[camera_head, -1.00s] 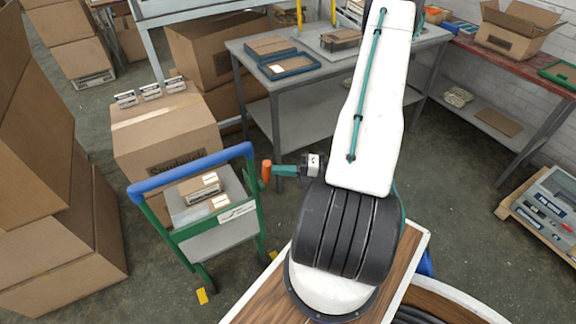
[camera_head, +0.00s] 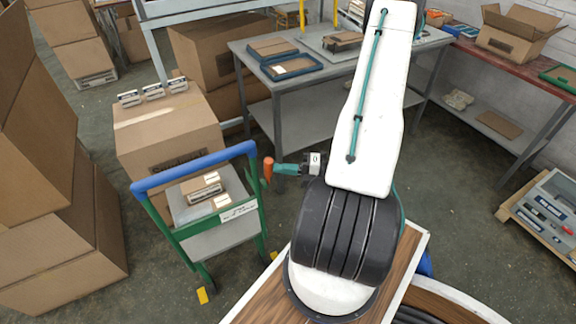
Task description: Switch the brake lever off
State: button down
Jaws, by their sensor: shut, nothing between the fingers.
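The brake lever (camera_head: 268,168) shows as a short orange grip at the right post of a green cart with a blue push bar (camera_head: 195,166). It stands roughly upright beside the post. My gripper (camera_head: 278,169) reaches left from behind my white arm link, its teal fingers shut and empty. The fingertips are just right of the orange grip. I cannot tell whether they touch it. The lever's lower end and pivot are too small to make out.
The cart carries small boxes (camera_head: 207,191) on its top shelf. A large cardboard box (camera_head: 165,130) stands behind it, and stacked cartons (camera_head: 60,215) at left. A grey table (camera_head: 280,92) stands behind my gripper. A tool crate (camera_head: 545,210) lies at right. Open floor lies between.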

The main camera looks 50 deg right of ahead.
jog(key=shift+a+r+y, duration=0.1)
jog(key=shift+a+y, duration=0.2)
jog(key=shift+a, duration=0.35)
dwell(0.4)
jog(key=shift+w+d, duration=0.1)
jog(key=shift+d, duration=0.25)
jog(key=s+a+v, duration=0.1)
jog(key=a+v, duration=0.1)
jog(key=v, duration=1)
jog(key=shift+s, duration=0.7)
jog(key=shift+r, duration=0.1)
